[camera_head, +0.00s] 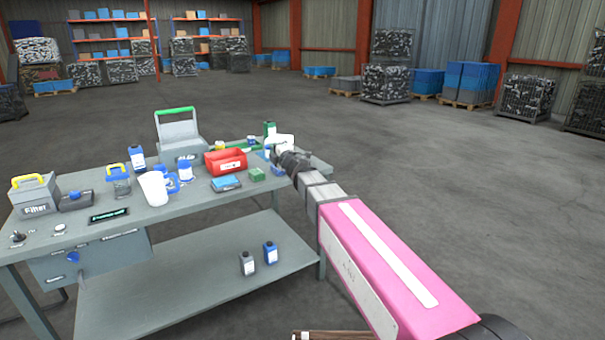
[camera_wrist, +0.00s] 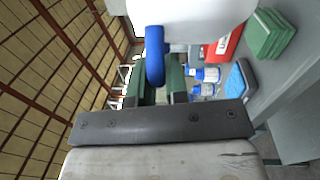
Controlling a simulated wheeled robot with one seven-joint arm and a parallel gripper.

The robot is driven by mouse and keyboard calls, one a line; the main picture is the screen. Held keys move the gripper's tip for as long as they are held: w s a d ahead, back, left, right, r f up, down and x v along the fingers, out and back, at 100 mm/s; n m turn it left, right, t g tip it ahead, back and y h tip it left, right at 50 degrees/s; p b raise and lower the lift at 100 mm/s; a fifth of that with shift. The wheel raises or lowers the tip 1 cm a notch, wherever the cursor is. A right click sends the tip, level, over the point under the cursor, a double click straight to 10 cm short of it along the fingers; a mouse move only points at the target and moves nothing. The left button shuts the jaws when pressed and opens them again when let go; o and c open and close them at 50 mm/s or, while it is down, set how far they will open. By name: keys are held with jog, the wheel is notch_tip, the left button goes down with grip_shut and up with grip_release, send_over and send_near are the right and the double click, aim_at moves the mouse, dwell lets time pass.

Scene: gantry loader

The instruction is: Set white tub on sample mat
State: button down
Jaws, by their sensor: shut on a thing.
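The white tub (camera_wrist: 195,18) fills the top middle of the wrist view, cut off by the frame edge, with a blue handle (camera_wrist: 155,55) on it. My gripper (camera_wrist: 160,75) is shut on this handle, with its green fingers on either side. In the head view the white tub (camera_head: 282,139) shows small at the end of my arm, over the far right end of the workbench. A dark plate with green lettering (camera_head: 109,216) lies at the bench's front left; its lettering is too small to read, and I cannot tell whether it is the sample mat.
Bare bench top shows along the front edge. Open floor (camera_head: 450,190) lies to the right.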

jog(key=w+d+f, duration=0.5)
jog(key=d+f, duration=0.4)
jog(key=f, duration=0.1)
jog(key=shift+w+d+f, duration=0.25)
jog(key=shift+w+f, duration=0.15)
jog(key=shift+f, duration=0.1)
jog(key=c, duration=1.1)
grip_release()
